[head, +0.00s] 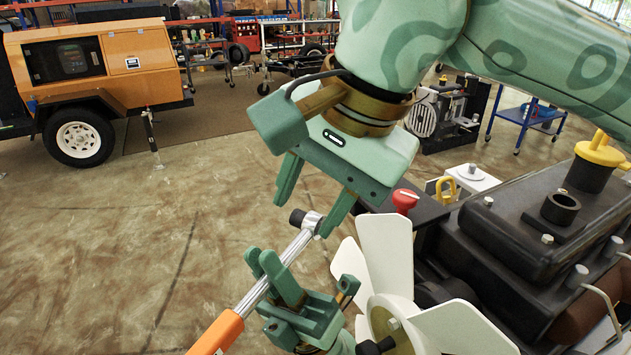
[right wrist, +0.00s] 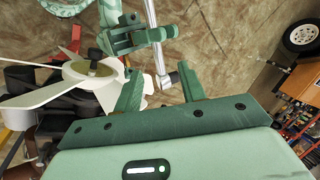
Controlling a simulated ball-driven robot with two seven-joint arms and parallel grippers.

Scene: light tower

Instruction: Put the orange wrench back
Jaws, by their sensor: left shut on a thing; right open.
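The orange wrench has an orange handle (head: 218,333), a silver shaft and a dark socket at its head. It lies tilted across the lower middle of the head view, head end up. My left gripper (head: 278,276) is shut on its shaft. The shaft also shows in the right wrist view (right wrist: 155,45). My right gripper (head: 305,220) is open above and around the wrench's head end. In the right wrist view, the socket appears between my right fingertips (right wrist: 160,76), with gaps to both fingers. The handle's lower end is cut off by the frame.
A white fan (head: 375,250) on a dark engine (head: 540,225) stands close to the right of both grippers. A red knob (head: 404,200) sits behind the fan. An orange trailer unit (head: 130,65) stands far left. The floor at left is clear.

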